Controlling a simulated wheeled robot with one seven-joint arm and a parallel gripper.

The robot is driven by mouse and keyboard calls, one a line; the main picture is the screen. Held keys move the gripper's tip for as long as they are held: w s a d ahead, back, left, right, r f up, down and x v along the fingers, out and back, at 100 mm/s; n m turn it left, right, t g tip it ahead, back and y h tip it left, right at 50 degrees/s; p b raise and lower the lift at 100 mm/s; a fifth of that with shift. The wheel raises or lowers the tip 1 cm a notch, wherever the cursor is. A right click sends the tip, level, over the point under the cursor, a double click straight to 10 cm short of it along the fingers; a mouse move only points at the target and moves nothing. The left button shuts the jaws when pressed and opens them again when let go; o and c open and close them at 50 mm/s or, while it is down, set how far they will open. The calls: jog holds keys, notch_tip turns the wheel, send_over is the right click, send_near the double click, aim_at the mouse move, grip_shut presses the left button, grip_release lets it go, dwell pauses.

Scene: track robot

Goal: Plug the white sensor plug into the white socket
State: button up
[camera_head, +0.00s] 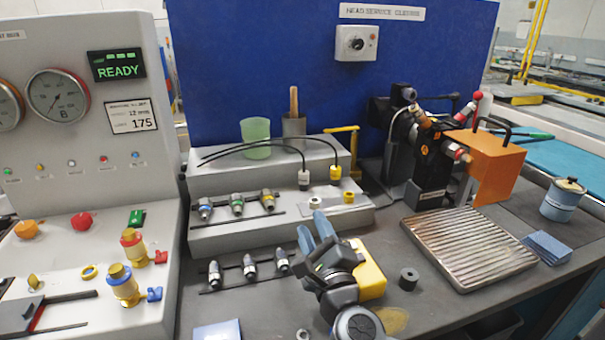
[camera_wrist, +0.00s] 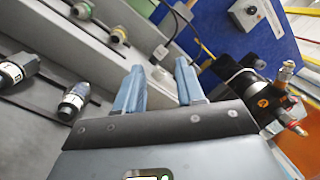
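The white plug (camera_head: 303,180) stands on the stepped grey rack at the end of a black cable. It also shows beyond my fingers in the wrist view (camera_wrist: 160,52). The white socket (camera_head: 315,202) is a small pale ring on the rack's step, just in front of the plug. My gripper (camera_head: 313,224) is in front of the rack, its blue fingers pointing toward the socket and plug. In the wrist view its two fingers (camera_wrist: 161,78) are apart, with nothing held between them. The plug and socket are apart.
A yellow plug (camera_head: 335,172) and yellow socket (camera_head: 349,196) are close on the right. Several connectors (camera_head: 237,204) stand on the left of the rack, and more lie in front. A ribbed metal tray (camera_head: 470,247) and an orange block (camera_head: 497,165) are at the right.

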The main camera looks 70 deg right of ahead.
aim_at(304, 164)
jog(key=w+d+r+m+g, duration=0.1)
jog(key=w+d+m, duration=0.1)
jog(key=d+m, duration=0.1)
jog(key=w+d+m+g, duration=0.1)
jog(key=w+d+m, duration=0.1)
jog(key=d+m, duration=0.2)
jog(key=w+d+r+m+g+p, duration=0.1)
jog(key=w+d+m+g, duration=0.1)
jog(key=d+m, duration=0.2)
jog(key=shift+d+r+m+h, duration=0.1)
jog(key=shift+r+m+h, duration=0.2)
jog(key=shift+m, duration=0.4)
jog(key=p+x, duration=0.1)
jog(key=x, duration=0.6)
jog(key=shift+w+d, duration=0.2)
grip_shut()
